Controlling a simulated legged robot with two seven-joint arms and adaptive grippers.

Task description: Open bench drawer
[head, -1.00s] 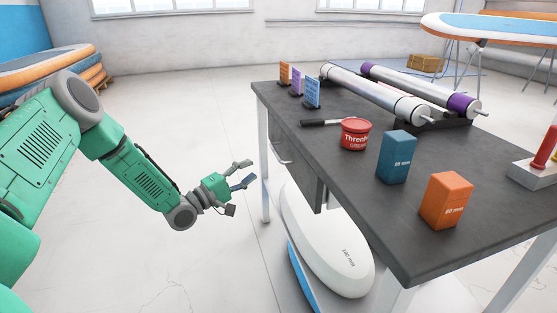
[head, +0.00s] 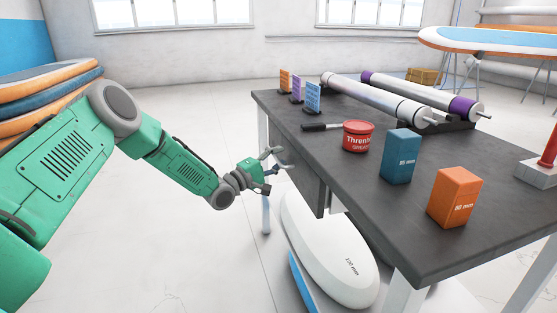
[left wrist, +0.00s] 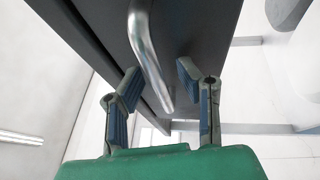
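The bench (head: 330,165) has a dark top, and its dark drawer front (head: 305,178) hangs under the left edge. In the left wrist view a curved metal drawer handle (left wrist: 146,50) stands out from the dark drawer face (left wrist: 190,30). My left gripper (head: 276,160) is beside the drawer front in the head view. In the left wrist view its two fingers (left wrist: 158,88) are open, with the handle's lower end showing between the fingertips. I cannot tell whether they touch it. The handle is hidden in the head view. My right gripper is not in view.

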